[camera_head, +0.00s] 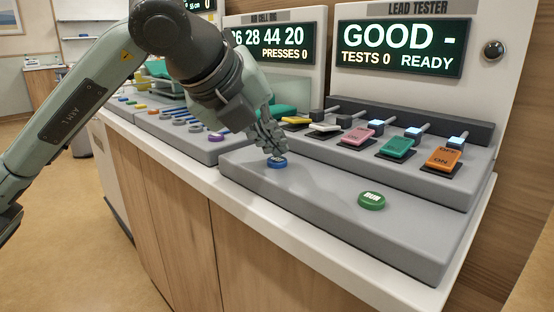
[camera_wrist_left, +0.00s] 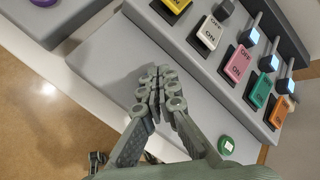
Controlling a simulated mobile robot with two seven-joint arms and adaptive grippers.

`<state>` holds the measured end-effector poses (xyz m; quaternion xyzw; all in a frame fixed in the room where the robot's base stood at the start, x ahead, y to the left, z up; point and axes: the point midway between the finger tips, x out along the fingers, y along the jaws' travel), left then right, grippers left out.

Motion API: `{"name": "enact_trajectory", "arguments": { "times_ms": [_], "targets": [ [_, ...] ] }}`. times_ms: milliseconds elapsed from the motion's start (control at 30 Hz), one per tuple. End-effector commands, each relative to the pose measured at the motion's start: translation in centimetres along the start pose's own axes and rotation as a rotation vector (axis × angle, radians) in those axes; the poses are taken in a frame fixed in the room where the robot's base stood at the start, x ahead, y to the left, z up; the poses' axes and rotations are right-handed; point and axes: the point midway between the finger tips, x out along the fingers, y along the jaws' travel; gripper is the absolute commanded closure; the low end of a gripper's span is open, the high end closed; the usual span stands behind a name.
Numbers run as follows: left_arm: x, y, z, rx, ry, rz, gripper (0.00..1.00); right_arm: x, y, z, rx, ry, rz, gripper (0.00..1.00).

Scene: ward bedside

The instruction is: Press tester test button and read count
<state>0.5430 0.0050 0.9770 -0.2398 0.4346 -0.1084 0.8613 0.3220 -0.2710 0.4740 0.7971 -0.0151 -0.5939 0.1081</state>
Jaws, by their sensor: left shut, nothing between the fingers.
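The lead tester's display (camera_head: 404,47) reads "GOOD -", "TESTS 0" and "READY". A blue button (camera_head: 277,162) sits on the front ledge of the tester's grey base, its label partly covered. My left gripper (camera_head: 277,150) is shut and empty, with its fingertips over or at the blue button; I cannot tell whether they touch it. In the left wrist view the shut fingers (camera_wrist_left: 157,90) hide the blue button. A green button labelled RUN (camera_head: 371,201) lies to the right on the same ledge, clear of the gripper.
A row of rocker switches stands behind the ledge, including pink (camera_head: 359,137), teal (camera_head: 397,147) and orange (camera_head: 443,158) ones. A second display (camera_head: 272,42) reads "PRESSES 0". More coloured controls lie left along the white counter (camera_head: 190,172). The ledge around the green button is free.

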Motion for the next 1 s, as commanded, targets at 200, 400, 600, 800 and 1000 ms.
{"name": "enact_trajectory", "arguments": {
  "times_ms": [200,400,600,800,1000],
  "targets": [
    [0.19,0.13,-0.14,0.0,0.0,0.0,1.0,0.32,-0.06,0.1,0.0,0.0,0.0,0.6],
    [0.31,0.22,-0.23,0.0,0.0,0.0,1.0,0.55,-0.1,0.17,0.0,0.0,0.0,0.6],
    [0.44,0.32,-0.33,0.0,0.0,0.0,1.0,0.78,-0.15,0.23,0.0,0.0,0.0,0.6],
    [0.58,0.41,-0.43,0.0,0.001,0.0,1.0,1.0,-0.2,0.29,0.0,0.0,0.0,0.6],
    [0.55,0.39,-0.42,0.0,0.001,0.001,1.0,0.95,-0.19,0.28,0.0,0.0,0.0,0.6]
  ]
}}
